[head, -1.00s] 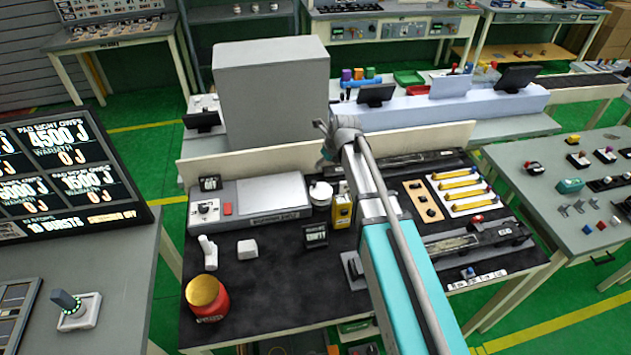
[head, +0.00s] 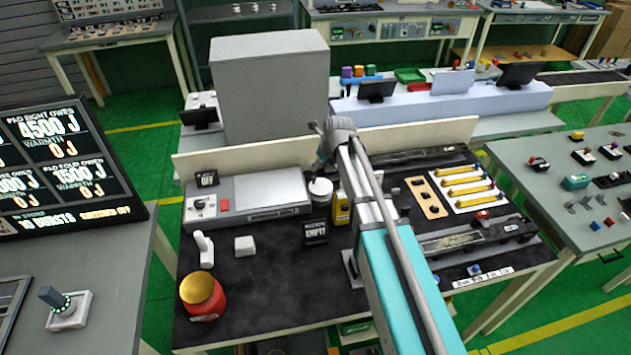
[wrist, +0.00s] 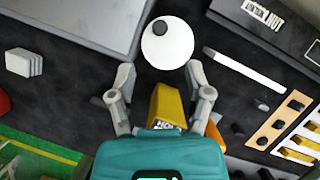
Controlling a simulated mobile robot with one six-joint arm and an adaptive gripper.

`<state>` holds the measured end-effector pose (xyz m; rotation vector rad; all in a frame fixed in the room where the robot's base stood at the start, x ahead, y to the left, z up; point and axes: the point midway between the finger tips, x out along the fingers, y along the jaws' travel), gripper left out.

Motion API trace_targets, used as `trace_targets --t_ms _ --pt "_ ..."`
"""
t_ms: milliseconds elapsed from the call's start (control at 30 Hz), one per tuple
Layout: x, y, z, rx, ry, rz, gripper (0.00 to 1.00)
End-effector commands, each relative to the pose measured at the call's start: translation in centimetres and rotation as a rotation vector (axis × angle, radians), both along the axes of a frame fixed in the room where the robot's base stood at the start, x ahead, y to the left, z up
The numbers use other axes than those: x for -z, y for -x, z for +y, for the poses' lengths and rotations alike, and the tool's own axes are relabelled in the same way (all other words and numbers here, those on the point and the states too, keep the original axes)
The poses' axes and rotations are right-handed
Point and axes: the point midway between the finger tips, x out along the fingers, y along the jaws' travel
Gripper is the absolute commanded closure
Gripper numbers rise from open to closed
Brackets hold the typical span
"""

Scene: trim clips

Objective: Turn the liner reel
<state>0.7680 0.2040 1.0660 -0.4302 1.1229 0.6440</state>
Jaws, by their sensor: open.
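A white round disc with a dark knob near its rim, which looks like the liner reel (wrist: 168,45), lies just ahead of my fingertips in the wrist view. In the head view the reel (head: 320,192) sits on the dark bench top, right of the grey flat-lidded unit. My gripper (wrist: 160,76) is open and empty, its two fingers spread on the near side of the reel. Contact with the reel cannot be told.
A yellow box (head: 341,209) stands close to the reel; it shows between my fingers in the wrist view (wrist: 168,103). The grey lidded unit (head: 265,197) is left of the reel. A small sign reading EMPTY (head: 315,232) stands in front. A red jar (head: 202,297) is front left.

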Motion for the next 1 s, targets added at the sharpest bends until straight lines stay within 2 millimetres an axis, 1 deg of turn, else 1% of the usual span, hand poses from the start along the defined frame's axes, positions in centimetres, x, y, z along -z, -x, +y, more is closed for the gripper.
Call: trace_targets --t_ms 33,100,800,1000 --pt "0.8 -0.2 0.2 0.0 0.0 0.0 0.35" --pt "1.3 -0.4 0.3 0.0 0.0 0.0 0.35" --pt "6.6 -2.0 1.8 -0.001 0.0 0.0 0.35" --pt "7.7 -2.3 2.1 -0.001 0.0 0.0 0.35"
